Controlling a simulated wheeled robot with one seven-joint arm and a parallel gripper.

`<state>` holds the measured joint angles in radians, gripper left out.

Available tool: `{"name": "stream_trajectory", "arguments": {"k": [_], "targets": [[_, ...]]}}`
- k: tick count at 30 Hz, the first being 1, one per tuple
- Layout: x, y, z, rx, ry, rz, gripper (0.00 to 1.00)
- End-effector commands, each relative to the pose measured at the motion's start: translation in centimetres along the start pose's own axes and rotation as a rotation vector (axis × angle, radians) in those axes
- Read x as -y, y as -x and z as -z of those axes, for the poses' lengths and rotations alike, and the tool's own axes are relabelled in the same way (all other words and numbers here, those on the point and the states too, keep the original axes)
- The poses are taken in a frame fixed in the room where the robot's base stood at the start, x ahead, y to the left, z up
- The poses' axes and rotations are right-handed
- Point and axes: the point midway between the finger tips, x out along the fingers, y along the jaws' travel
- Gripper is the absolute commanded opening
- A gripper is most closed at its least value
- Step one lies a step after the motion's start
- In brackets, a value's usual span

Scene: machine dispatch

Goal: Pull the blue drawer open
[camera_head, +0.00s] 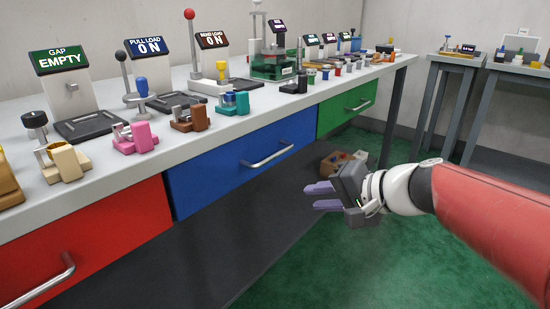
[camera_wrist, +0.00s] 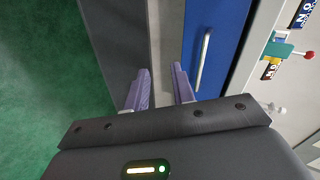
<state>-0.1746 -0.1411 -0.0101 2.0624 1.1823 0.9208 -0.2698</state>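The blue drawer (camera_head: 225,170) sits in the bench front between a red and a green drawer. Its front looks flush with the neighbouring drawers. Its silver bar handle (camera_head: 268,154) is horizontal and nothing touches it. My gripper (camera_head: 314,197) is to the right of the handle and lower in the head view, with its purple fingers spread apart and empty. In the wrist view, the gripper (camera_wrist: 160,85) is also open, and the blue drawer (camera_wrist: 215,20) with its handle (camera_wrist: 203,62) lies beyond and right of the fingertips.
The red drawer (camera_head: 80,245) is at left and the green drawer (camera_head: 345,108) at right. The bench top (camera_head: 180,125) carries several fixtures and signs. A box of brown parts (camera_head: 340,162) lies near the floor beyond my gripper. Green floor (camera_head: 390,250) is open in front.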

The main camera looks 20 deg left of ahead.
Motion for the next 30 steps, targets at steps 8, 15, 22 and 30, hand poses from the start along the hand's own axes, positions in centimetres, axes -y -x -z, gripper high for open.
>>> {"name": "stream_trajectory", "arguments": {"k": [8, 15, 22, 30], "targets": [[4.9, -5.6, 5.7, -0.020, -0.177, 0.278, 0.25], [6.2, -8.0, 6.4, -0.023, -0.197, 0.308, 0.25], [7.2, -11.5, 6.6, -0.024, -0.197, 0.306, 0.25], [7.7, -13.3, 6.7, -0.026, -0.197, 0.306, 0.25]]}}
